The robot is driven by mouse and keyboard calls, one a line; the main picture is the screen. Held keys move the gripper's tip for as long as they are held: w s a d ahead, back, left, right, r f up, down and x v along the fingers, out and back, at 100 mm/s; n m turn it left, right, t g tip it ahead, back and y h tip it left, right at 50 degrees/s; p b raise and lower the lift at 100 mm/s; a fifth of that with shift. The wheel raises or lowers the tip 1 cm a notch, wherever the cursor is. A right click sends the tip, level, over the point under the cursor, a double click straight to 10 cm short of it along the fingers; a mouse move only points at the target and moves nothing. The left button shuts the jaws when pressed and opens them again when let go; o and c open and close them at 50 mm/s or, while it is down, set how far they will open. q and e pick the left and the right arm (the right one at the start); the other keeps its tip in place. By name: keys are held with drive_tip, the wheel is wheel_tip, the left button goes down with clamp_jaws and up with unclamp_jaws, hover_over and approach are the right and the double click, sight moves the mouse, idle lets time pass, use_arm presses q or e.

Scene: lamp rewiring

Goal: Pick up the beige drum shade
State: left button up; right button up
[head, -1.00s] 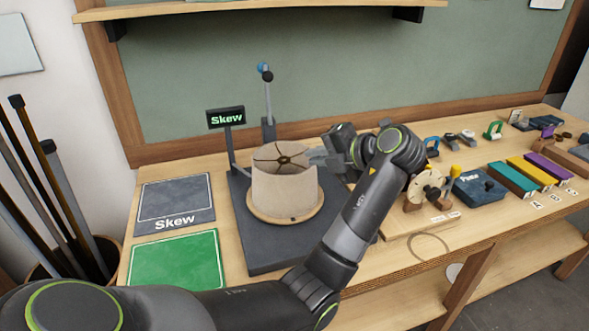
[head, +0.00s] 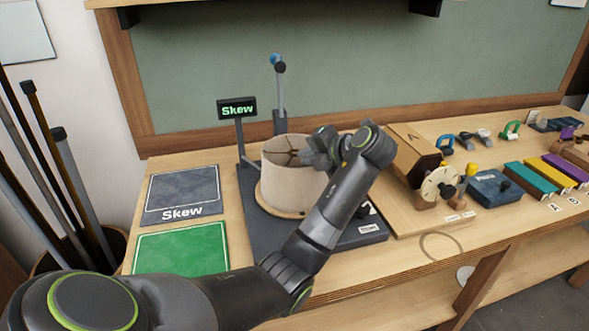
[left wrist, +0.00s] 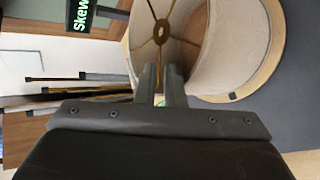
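The beige drum shade (head: 287,186) stands upright on a round wooden disc (head: 270,209) on a dark base plate. Its open top shows dark spokes. In the left wrist view the shade (left wrist: 235,45) fills the upper right, with brass spokes meeting at a hub. My left gripper (head: 308,158) is at the shade's upper right rim. In the wrist view its two fingers (left wrist: 161,85) are close together with a narrow gap, overlapping the rim and a spoke. Whether they hold it is unclear. My right gripper is out of view.
A "Skew" sign (head: 237,108) and a jointed post (head: 280,95) stand behind the shade. A grey "Skew" mat (head: 183,188) and a green mat (head: 182,250) lie left. A wooden box (head: 413,152) and a blue block (head: 495,187) stand right.

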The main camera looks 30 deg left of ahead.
use_arm(q)
drive_tip(key=p+x, duration=0.2)
drive_tip(key=x, duration=0.3)
drive_tip(key=shift+w, duration=0.15)
clamp_jaws()
idle(1.1)
